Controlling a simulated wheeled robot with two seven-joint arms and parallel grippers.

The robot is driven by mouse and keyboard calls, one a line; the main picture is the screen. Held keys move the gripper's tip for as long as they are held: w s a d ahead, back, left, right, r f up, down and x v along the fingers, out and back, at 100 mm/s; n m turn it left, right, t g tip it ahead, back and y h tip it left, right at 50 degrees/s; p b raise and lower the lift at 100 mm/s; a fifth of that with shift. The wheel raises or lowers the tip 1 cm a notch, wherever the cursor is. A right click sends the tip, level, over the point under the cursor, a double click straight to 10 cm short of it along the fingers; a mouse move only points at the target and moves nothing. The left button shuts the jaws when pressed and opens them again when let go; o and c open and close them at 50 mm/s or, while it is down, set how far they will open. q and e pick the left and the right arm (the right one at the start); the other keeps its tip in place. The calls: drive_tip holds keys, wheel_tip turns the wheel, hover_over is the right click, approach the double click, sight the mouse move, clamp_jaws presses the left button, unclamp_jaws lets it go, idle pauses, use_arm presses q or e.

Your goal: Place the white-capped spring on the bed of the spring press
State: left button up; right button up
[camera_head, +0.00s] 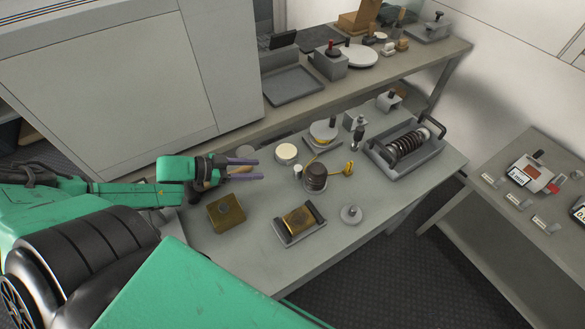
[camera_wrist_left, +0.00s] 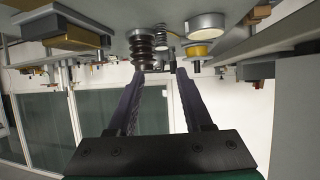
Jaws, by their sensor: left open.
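A small white-capped spring (camera_head: 298,170) stands on the near table, next to a dark brown ribbed cylinder (camera_head: 316,178). It also shows in the left wrist view (camera_wrist_left: 163,38), at the top, beside the ribbed cylinder. My left gripper (camera_head: 258,168) is open and empty, with its two purple fingers pointing right toward the spring and a short gap to it. In the left wrist view the spread fingers (camera_wrist_left: 158,75) have nothing between them. My right gripper is not in view.
A cream disc (camera_head: 286,153) stands just behind the spring, and a yellow hooked piece (camera_head: 349,168) lies to the right. Brass block (camera_head: 226,212), grey cradle (camera_head: 299,221) and round weight (camera_head: 351,214) are nearer me.

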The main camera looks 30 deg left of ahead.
use_arm(q)
drive_tip(key=b, duration=0.5)
approach(298, 172)
drive_tip(key=shift+w+f, duration=0.3)
drive_tip(key=shift+w, duration=0.25)
drive_tip(key=shift+w+f, duration=0.25)
drive_tip(key=shift+w, duration=0.25)
drive_tip(key=shift+w+d+f, duration=0.1)
drive_tip(key=shift+w+d, duration=0.35)
drive_tip(key=shift+d, duration=0.1)
drive_tip(key=x, duration=0.5)
drive_tip(key=shift+w+a+b, duration=0.1)
drive_tip(key=shift+b, duration=0.3)
clamp_jaws()
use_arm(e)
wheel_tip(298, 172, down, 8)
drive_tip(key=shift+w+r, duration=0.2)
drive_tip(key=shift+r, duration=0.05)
